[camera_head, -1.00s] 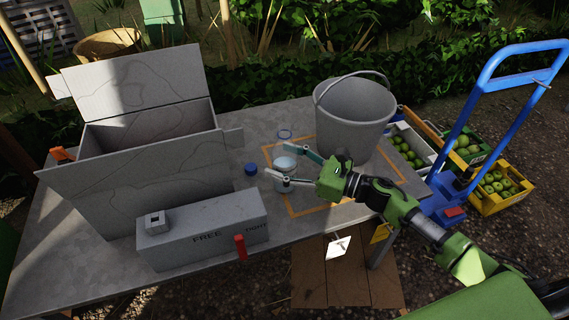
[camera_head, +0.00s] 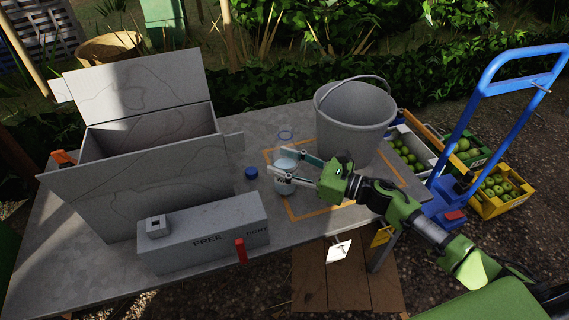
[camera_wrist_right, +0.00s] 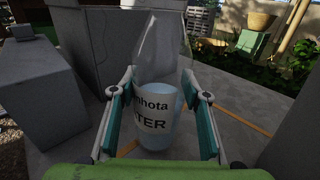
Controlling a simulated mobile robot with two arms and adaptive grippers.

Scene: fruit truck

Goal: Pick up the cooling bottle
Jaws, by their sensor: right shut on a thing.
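The cooling bottle (camera_head: 285,181) is clear, with a white label, and stands upright on the table near its middle. In the right wrist view the bottle (camera_wrist_right: 157,112) sits between my fingers, its label partly reading "TER". My right gripper (camera_head: 294,167) reaches in from the right and is shut on the bottle, one finger on each side. It also shows in the right wrist view (camera_wrist_right: 160,115). My left gripper is not in view.
A grey bucket (camera_head: 354,118) stands right of the bottle. A blue cap (camera_head: 251,172) lies to its left. A grey box labelled "FREE" (camera_head: 203,233) and a large open carton (camera_head: 130,190) fill the table's left. Fruit crates (camera_head: 501,201) and a blue hand truck (camera_head: 451,212) stand at right.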

